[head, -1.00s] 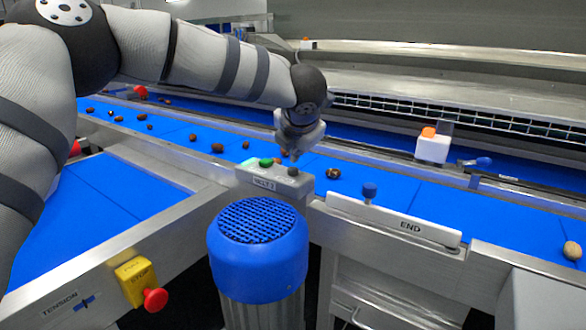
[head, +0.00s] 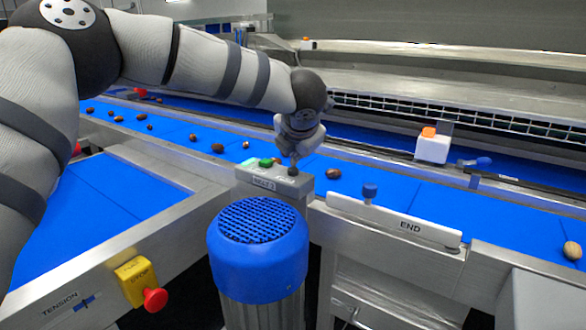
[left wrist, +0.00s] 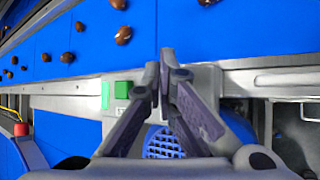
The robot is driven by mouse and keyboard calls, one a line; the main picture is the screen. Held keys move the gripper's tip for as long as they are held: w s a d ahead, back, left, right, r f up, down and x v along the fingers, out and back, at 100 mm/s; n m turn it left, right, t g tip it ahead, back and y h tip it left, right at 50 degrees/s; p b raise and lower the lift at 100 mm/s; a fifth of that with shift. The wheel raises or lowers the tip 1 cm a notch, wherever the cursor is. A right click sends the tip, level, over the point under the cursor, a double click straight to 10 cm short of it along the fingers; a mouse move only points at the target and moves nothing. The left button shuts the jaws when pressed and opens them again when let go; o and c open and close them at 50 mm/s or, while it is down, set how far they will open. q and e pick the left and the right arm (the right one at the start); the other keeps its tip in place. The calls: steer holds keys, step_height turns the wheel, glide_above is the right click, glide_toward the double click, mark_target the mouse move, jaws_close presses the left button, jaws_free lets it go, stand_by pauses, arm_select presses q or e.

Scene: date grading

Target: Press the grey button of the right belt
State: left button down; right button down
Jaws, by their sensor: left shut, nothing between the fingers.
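The grey button (head: 292,171) sits at the right end of a small grey control box (head: 262,182) beside the belt. A green button (head: 266,162) is to its left on the same box; it also shows in the left wrist view (left wrist: 123,89). My left gripper (head: 294,160) is shut and empty, pointing down with its fingertips right at the grey button; I cannot tell whether they touch it or hover just above. In the left wrist view the closed fingers (left wrist: 165,62) hide the grey button. My right gripper is not in view.
A blue belt (head: 420,205) with scattered brown dates runs behind the box. A blue-capped motor (head: 258,250) stands in front of it. A red stop button (head: 155,299) on a yellow box is at lower left. An END plate (head: 395,220) lies to the right.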

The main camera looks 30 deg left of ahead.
mark_target(296, 168)
arm_select(q)
steer(key=shift+f, duration=0.55)
stand_by(0.8)
steer(key=shift+r, duration=0.9)
steer(key=shift+r, duration=0.1)
steer(key=shift+r, duration=2.45)
